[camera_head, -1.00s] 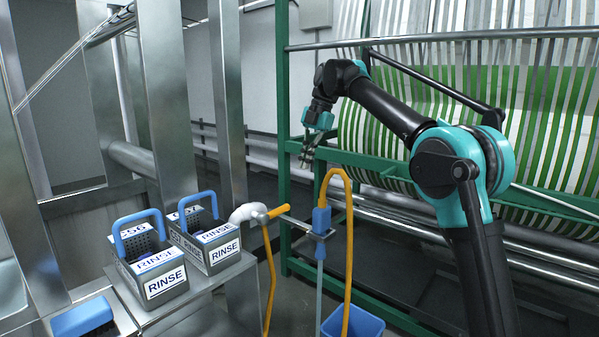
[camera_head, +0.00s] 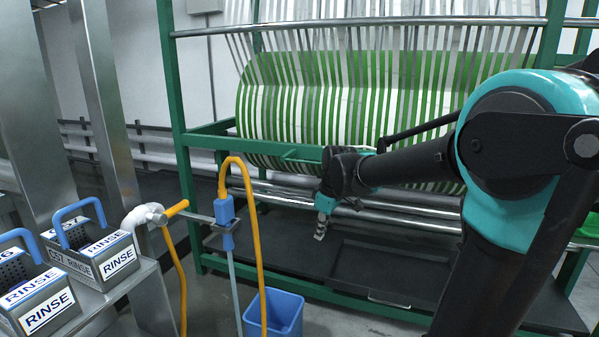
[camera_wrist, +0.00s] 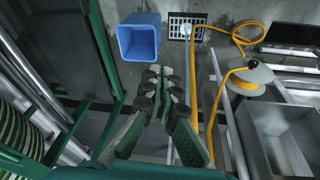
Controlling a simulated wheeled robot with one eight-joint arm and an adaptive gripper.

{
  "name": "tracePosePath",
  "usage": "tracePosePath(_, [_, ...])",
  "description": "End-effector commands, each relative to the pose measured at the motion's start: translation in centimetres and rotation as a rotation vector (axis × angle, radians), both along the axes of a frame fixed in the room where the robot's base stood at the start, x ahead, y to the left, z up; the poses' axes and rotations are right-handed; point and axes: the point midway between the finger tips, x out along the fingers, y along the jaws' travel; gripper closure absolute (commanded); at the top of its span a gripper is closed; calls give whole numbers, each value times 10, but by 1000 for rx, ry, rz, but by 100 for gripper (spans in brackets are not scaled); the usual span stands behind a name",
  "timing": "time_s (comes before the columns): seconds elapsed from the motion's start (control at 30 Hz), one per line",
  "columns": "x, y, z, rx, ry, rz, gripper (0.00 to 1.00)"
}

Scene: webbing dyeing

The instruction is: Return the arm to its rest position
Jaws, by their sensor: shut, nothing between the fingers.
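My gripper (camera_head: 321,229) hangs down at the end of my bent arm, in front of the green machine frame in the head view. It is small there, but the wrist view shows its fingers (camera_wrist: 163,82) close together and empty. Nothing touches it that I can see. In the wrist view the fingers point over the floor, with the blue bucket (camera_wrist: 139,38) beyond them.
A webbing machine with a green frame (camera_head: 172,100) stands behind my arm. An orange hose (camera_head: 254,220) on a stand rises above the blue bucket (camera_head: 285,314). Rinse baskets (camera_head: 100,257) sit on a metal shelf at left. The wrist view shows a drain grate (camera_wrist: 186,26).

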Motion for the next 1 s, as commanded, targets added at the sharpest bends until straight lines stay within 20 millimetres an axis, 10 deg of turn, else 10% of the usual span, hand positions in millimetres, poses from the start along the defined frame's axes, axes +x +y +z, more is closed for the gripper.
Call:
tracePosePath(0.2, [-94,-84,-87,64,-32,-544,100])
tracePosePath(0.4, [-160,-121,-137,124,-62,-873,100])
tracePosePath(1.0, [-180,-130,-152,146,-72,-981,100])
